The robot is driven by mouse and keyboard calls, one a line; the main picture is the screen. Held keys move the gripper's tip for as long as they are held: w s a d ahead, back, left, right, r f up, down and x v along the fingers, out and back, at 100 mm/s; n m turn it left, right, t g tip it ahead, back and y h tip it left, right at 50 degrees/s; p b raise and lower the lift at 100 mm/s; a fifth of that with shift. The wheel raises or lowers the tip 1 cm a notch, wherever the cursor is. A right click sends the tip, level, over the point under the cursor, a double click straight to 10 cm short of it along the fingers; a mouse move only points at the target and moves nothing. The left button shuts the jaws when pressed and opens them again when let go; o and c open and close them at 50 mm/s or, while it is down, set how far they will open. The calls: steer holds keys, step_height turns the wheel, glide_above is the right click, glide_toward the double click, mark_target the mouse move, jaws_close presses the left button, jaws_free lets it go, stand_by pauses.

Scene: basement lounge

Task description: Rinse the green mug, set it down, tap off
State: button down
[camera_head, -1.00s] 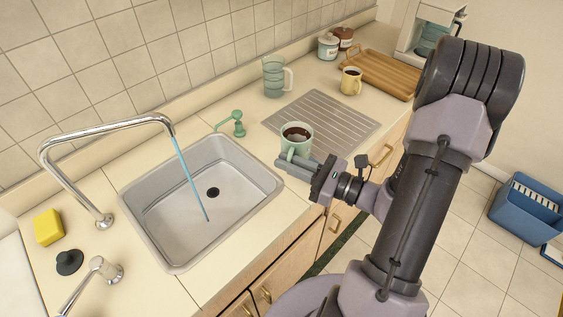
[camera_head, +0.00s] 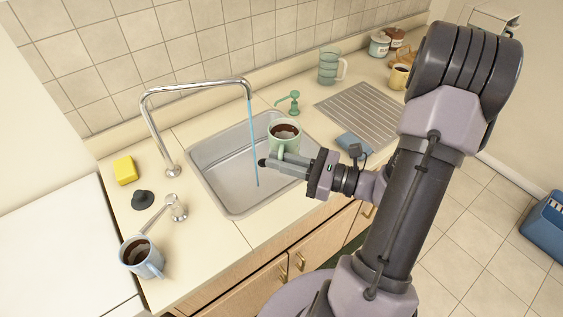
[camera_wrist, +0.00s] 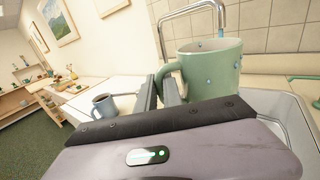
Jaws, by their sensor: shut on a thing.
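The light green mug (camera_head: 285,134) is upright over the right part of the sink (camera_head: 212,190), with dark brown inside. My gripper (camera_head: 268,163) is shut on its handle side; the fingers and mug also show in the wrist view (camera_wrist: 209,70). Drops show on the mug's outside there. The tap (camera_head: 197,86) is running: a thin blue stream (camera_head: 254,145) falls into the sink just left of the mug, apart from its rim in the head view. The tap's lever (camera_head: 174,207) stands on the counter at front left. The drain is hidden.
A blue mug (camera_head: 140,258) with dark contents stands at the counter's front left. A yellow sponge (camera_head: 126,170) and black stopper (camera_head: 143,200) lie left of the sink. A green dispenser (camera_head: 294,103) stands behind it. The ribbed drainboard (camera_head: 360,112) is mostly clear, with a blue cloth-like item (camera_head: 354,146) at its front.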

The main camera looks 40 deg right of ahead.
steer(key=w+a+f, duration=0.1)
steer(key=w, duration=1.3)
steer(key=shift+f+b, duration=0.35)
steer(key=shift+f, duration=0.05)
steer(key=shift+s, duration=0.1)
stand_by(0.4)
